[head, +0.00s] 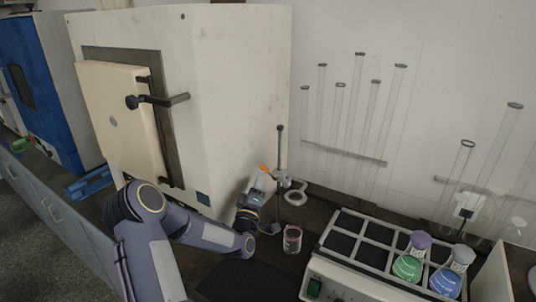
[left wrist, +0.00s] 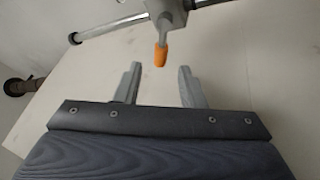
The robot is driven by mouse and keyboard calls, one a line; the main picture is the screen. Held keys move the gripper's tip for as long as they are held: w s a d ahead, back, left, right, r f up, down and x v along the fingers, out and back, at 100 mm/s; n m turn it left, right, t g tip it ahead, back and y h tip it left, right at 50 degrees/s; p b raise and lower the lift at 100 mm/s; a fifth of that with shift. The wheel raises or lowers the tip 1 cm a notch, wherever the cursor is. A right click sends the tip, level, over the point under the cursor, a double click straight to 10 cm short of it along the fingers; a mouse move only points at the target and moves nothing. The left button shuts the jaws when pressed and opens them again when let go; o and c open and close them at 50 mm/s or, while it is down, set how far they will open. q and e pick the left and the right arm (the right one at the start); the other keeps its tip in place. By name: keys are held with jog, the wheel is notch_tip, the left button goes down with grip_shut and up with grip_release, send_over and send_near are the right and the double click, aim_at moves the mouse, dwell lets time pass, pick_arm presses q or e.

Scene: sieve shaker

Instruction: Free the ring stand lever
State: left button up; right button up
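The ring stand (head: 279,148) is a thin upright rod beside the white oven-like cabinet. A grey clamp (head: 283,181) sits on the rod, and a small orange-tipped lever (head: 262,167) points up and left from it. In the left wrist view the orange lever tip (left wrist: 161,54) hangs from the grey clamp body (left wrist: 168,10), just ahead of and between my fingertips. My left gripper (head: 264,181) is close to the lever. The left wrist view shows its two fingers (left wrist: 159,73) apart with nothing between their pads. My right gripper is not in view.
The large white cabinet (head: 240,90) stands close behind and left of my left arm. A glass beaker (head: 292,239) stands near the stand's foot. A shaker with a grid tray (head: 352,238) holds green (head: 408,264) and blue (head: 446,280) flasks at right. Tall glass tubes line the wall.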

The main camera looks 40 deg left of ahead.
pick_arm(q)
jog(key=p+x, duration=0.2)
jog(key=x, duration=0.6)
jog(key=shift+a+p, duration=0.25)
jog(key=shift+p, duration=0.1)
jog(key=shift+c, duration=0.5)
grip_shut()
